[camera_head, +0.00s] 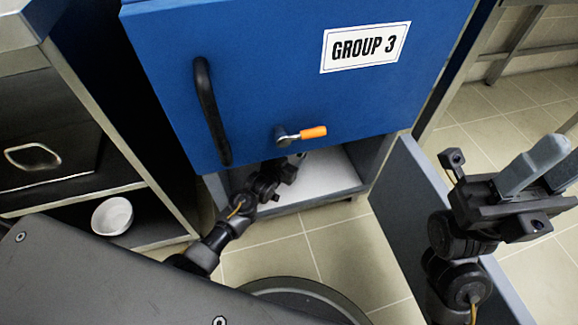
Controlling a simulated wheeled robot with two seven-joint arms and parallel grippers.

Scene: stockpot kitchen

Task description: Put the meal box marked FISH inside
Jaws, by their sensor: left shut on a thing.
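No meal box and no FISH marking can be made out.
The blue front has a black handle (212,110) and an orange-tipped lever (312,132). Below it, a low compartment with a pale floor (325,172) stands open. A grey panel (405,190) stands right of it. A white bowl (112,216) sits on the left shelf.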

